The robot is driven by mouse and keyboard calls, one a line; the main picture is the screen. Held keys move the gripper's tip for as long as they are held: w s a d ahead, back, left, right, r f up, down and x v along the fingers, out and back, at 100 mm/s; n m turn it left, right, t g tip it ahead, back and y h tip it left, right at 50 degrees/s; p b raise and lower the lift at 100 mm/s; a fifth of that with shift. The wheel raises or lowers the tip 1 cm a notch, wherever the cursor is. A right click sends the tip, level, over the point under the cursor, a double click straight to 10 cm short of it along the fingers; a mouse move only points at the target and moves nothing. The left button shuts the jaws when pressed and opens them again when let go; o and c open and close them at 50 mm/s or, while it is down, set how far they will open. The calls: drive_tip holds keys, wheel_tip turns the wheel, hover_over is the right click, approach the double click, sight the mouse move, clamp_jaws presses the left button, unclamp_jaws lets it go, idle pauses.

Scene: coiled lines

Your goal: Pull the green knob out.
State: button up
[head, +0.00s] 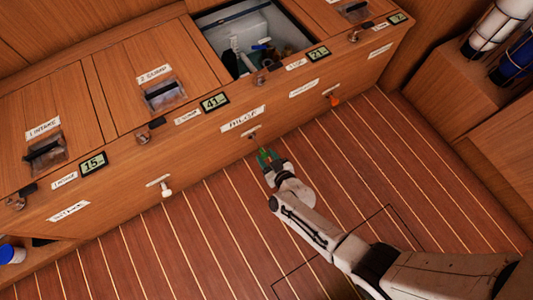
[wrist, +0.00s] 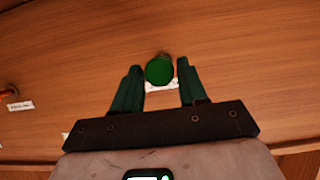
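The green knob (wrist: 159,70) is a round disc seen end-on in the wrist view, standing out from the wooden locker front. My gripper (wrist: 158,67) is open, with one dark green finger on each side of the knob and a visible gap to each. The fingertips are about level with the knob in the picture; I cannot tell how far they reach past it in depth. In the head view my gripper (head: 267,156) is close to the locker front, and a bright green patch (head: 263,150) shows between its fingers. Much of the knob is hidden there.
A white knob (head: 166,188) and an orange knob (head: 334,100) sit on the same locker front. An open hatch (head: 217,50) with small items lies above. Lids with latches and small displays line the top. The planked floor (head: 190,255) is clear.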

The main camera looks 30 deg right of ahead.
drive_tip(key=shift+o, duration=1.4)
drive_tip(key=p+v, duration=0.5)
drive_tip(key=v, duration=0.5)
drive_tip(key=shift+s+r, duration=0.2)
drive_tip(key=shift+s, duration=0.15)
drive_tip(key=shift+w, duration=0.1)
